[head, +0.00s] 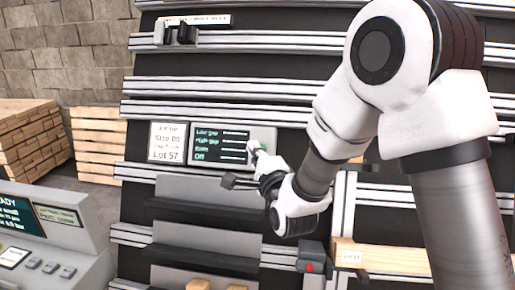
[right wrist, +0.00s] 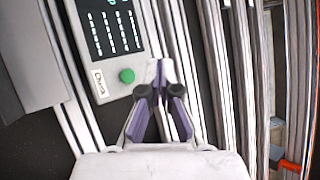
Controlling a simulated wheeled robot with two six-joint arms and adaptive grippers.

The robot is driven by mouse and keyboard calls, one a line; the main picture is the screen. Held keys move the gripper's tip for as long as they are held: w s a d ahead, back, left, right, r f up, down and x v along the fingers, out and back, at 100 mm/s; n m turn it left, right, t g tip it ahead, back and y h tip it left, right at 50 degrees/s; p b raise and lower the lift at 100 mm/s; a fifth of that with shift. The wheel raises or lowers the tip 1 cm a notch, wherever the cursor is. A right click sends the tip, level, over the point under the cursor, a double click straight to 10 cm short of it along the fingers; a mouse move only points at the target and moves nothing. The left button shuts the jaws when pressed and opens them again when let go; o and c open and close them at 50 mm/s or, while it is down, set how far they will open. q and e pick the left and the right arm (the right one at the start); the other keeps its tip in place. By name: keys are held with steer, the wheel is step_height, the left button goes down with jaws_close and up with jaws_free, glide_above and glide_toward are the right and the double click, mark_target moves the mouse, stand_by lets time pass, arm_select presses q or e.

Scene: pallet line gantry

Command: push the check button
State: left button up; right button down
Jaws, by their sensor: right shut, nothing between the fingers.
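The check button is a round green button (right wrist: 126,75) on a grey panel (right wrist: 112,93) in the right wrist view, beside a small label that seems to read "Check" (right wrist: 98,88). In the head view the panel (head: 265,134) stands upright on the gantry with a dark screen (head: 219,145); my right gripper seems to cover the button there. My right gripper (head: 255,148) is shut and empty at the panel's right end. In the right wrist view its fingertips (right wrist: 160,66) are just right of the button; I cannot tell whether they touch the panel. My left gripper is not in view.
Dark shelves (head: 205,238) jut out below the panel. A paper sign (head: 168,142) hangs to its left. A grey console (head: 50,240) stands at lower left, stacked wooden pallets (head: 98,140) behind. A wooden beam (head: 385,258) lies at lower right.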

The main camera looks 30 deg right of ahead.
steer(key=shift+r, duration=0.15)
steer(key=shift+w, duration=0.15)
steer(key=w+d+f+b, duration=0.1)
steer(key=w+d+f, duration=0.3)
steer(key=w, duration=0.2)
steer(key=shift+d, duration=0.35)
steer(key=shift+f+b, duration=0.15)
steer(key=shift+b, duration=0.15)
stand_by(1.0)
steer(key=shift+w+d+f, duration=0.15)
steer(key=shift+w+d, duration=0.1)
steer(key=shift+w, duration=0.05)
